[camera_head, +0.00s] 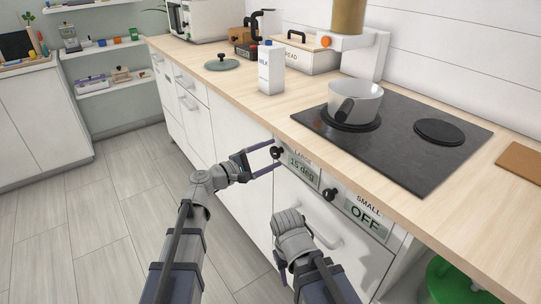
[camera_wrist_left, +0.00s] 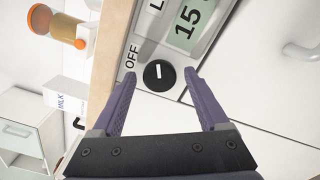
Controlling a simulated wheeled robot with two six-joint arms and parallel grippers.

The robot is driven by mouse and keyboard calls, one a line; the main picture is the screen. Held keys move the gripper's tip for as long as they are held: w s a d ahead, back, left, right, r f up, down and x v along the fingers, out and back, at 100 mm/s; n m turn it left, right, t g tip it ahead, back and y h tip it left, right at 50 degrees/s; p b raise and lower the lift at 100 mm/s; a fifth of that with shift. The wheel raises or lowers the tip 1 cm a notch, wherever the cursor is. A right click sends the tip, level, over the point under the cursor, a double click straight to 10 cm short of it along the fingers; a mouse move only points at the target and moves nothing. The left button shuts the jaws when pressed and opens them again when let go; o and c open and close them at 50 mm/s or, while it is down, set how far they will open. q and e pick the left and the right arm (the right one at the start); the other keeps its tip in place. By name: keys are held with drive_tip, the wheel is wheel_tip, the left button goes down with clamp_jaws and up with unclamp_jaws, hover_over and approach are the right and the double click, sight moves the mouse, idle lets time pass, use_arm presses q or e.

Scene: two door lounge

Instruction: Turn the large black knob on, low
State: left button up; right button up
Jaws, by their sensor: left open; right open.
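The large black knob (camera_head: 277,152) sits on the white front panel, left of the display (camera_head: 303,174) under the word LARGE, which reads "15 deg". In the left wrist view the knob (camera_wrist_left: 159,75) has a white mark, and the word OFF is printed beside it. My left gripper (camera_head: 263,157) is open at the knob, with one finger on each side. Whether the fingers touch it, I cannot tell. My right gripper (camera_head: 285,262) is low in front of the drawer, its fingers mostly hidden behind its wrist.
The small knob (camera_head: 330,194) is to the right, its display (camera_head: 366,218) reading OFF. A drawer handle (camera_head: 322,231) sticks out below. Above, a pot (camera_head: 362,97) stands on the black cooktop (camera_head: 395,150). A milk carton (camera_head: 271,68) stands on the counter. The floor at left is clear.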

use_arm(q)
drive_tip(key=v, duration=0.7)
drive_tip(key=shift+a, duration=0.15)
drive_tip(key=shift+s, duration=0.15)
